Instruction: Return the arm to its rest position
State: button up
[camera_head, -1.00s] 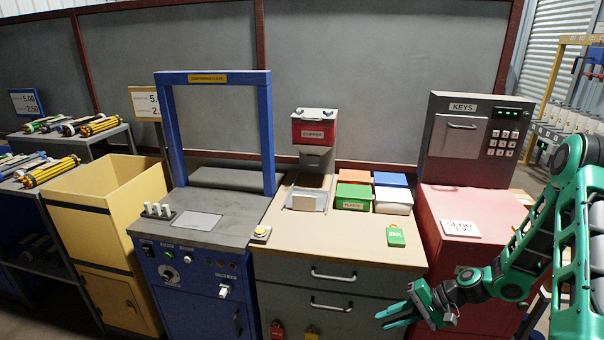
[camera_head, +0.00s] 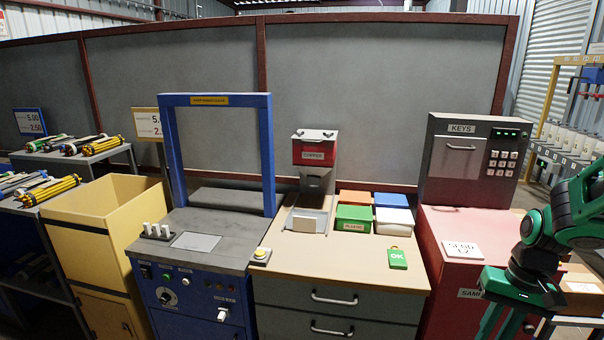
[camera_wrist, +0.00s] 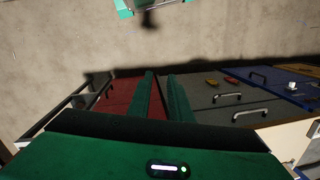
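My arm is at the right of the head view, its forearm folded down beside the red cabinet (camera_head: 432,240). My green gripper (camera_head: 492,328) hangs downward at the bottom edge, in front of that cabinet, and its tips are cut off or hard to see. In the wrist view my gripper (camera_wrist: 161,80) shows two dark green fingers with a gap between them. Nothing is held between them. The fingers appear over the red and grey cabinet fronts, apart from the drawer handles (camera_wrist: 228,98).
A key box (camera_head: 470,160) tops the red cabinet. A blue-framed machine (camera_head: 195,290) and yellow bin (camera_head: 75,230) stand left. Bare floor (camera_wrist: 60,40) shows in the wrist view.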

jog(key=s+d+r+m, duration=0.1)
jog(key=s+r, duration=0.3)
jog(key=s, duration=0.3)
jog(key=s+r+h, duration=0.1)
jog(key=s+r, duration=0.4)
jog(key=s, duration=0.2)
jog(key=shift+s+d+m, duration=0.3)
jog(key=shift+d+m, duration=0.05)
jog(key=shift+m, duration=0.05)
